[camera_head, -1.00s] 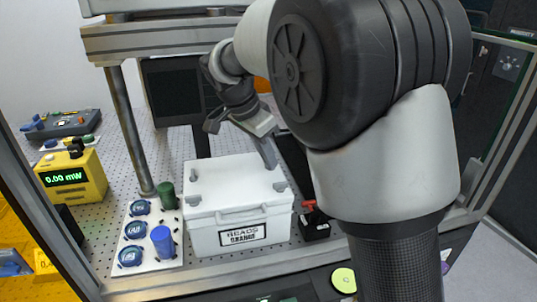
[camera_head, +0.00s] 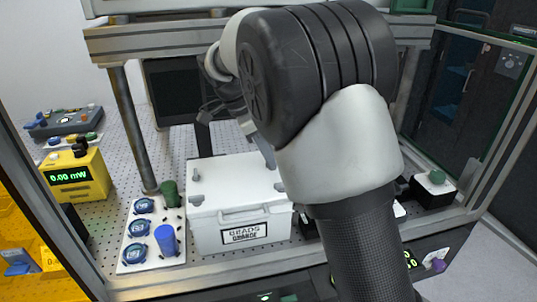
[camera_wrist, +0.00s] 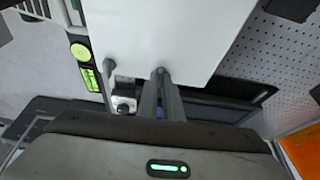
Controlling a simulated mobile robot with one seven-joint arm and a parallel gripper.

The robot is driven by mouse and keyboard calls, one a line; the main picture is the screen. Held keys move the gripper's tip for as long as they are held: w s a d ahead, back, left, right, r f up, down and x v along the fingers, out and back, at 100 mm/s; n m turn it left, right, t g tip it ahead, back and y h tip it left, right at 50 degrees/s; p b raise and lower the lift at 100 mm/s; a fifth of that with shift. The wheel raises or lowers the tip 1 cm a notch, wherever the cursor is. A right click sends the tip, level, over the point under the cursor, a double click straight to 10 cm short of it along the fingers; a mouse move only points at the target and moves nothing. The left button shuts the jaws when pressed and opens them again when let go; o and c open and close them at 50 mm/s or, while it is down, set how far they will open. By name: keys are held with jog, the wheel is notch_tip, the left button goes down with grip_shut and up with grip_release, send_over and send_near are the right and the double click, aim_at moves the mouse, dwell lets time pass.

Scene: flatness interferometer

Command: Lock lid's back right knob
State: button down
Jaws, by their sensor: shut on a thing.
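The white box (camera_head: 205,235) with a lettered front label stands on the perforated plate, its white lid (camera_head: 232,182) on top. The lid's front left knob (camera_head: 195,198) and back left knob (camera_head: 196,174) are grey. In the wrist view the lid (camera_wrist: 165,30) fills the top, and its front right knob (camera_wrist: 108,68) stands at the left. My gripper (camera_wrist: 162,84) is shut at the lid's right edge, on the back right knob, which its fingers mostly hide. In the head view my arm covers most of the gripper, so the knob's turn cannot be told.
A white plate with blue-capped parts (camera_head: 128,252) is left of the box. A yellow power meter (camera_head: 82,177) stands farther left. A metal post (camera_head: 134,130) rises behind. A black box with a green button (camera_head: 433,188) is at the right.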

jog(key=c, duration=1.9)
grip_release()
jog(key=p+v, duration=0.2)
jog(key=v, duration=1.5)
jog(key=shift+s+a+r+p, duration=0.1)
jog(key=shift+r+p, duration=0.15)
jog(key=shift+p, duration=0.1)
jog(key=s+d+r+n+t+y+p, duration=0.1)
jog(key=s+d+r+n+y+p, duration=0.2)
jog(key=s+d+n, duration=0.75)
jog(key=s+d+f+n+t, duration=0.1)
jog(key=s+d+f, duration=0.1)
jog(key=s, duration=0.3)
jog(key=s+d+f+n+t+y, duration=0.1)
jog(key=s+d+f+n, duration=0.1)
jog(key=s, duration=0.3)
jog(key=s+d+f+n+t+p, duration=0.1)
jog(key=s+d+f+n, duration=0.1)
jog(key=s, duration=0.3)
jog(key=shift+d+f+t, duration=0.3)
jog(key=shift+d+f, duration=0.4)
jog(key=shift+d, duration=0.2)
